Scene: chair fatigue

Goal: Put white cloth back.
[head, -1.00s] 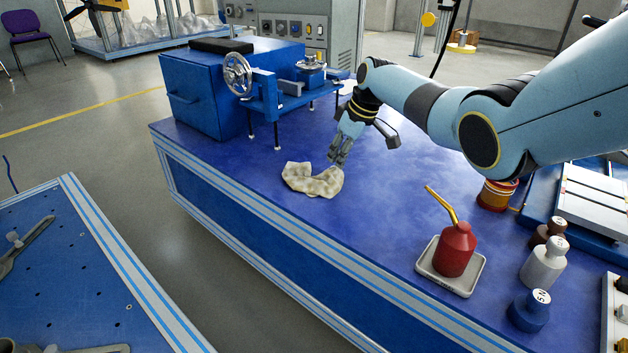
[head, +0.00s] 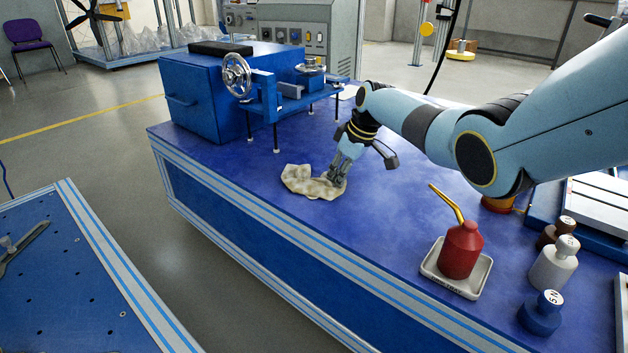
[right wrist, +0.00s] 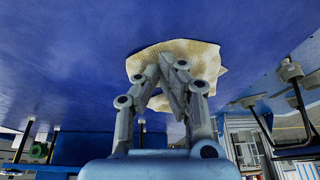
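The white cloth (head: 308,183), cream-coloured and crumpled, lies on the blue bench top (head: 400,215) in front of the blue machine. My right gripper (head: 338,180) reaches down onto the cloth's right end in the head view. In the right wrist view the right gripper's fingers (right wrist: 166,72) are drawn close together against the cloth (right wrist: 200,58), with folds of it around them. They look shut on it, though the fingertips are partly hidden. Most of the cloth still rests on the bench. My left gripper is not in view.
A red oil can (head: 460,250) stands on a small white tray (head: 478,278), with a white bottle (head: 553,265) and a blue bottle (head: 540,314) to its right. The blue machine (head: 215,95) with a handwheel stands behind the cloth. The bench's front left is clear.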

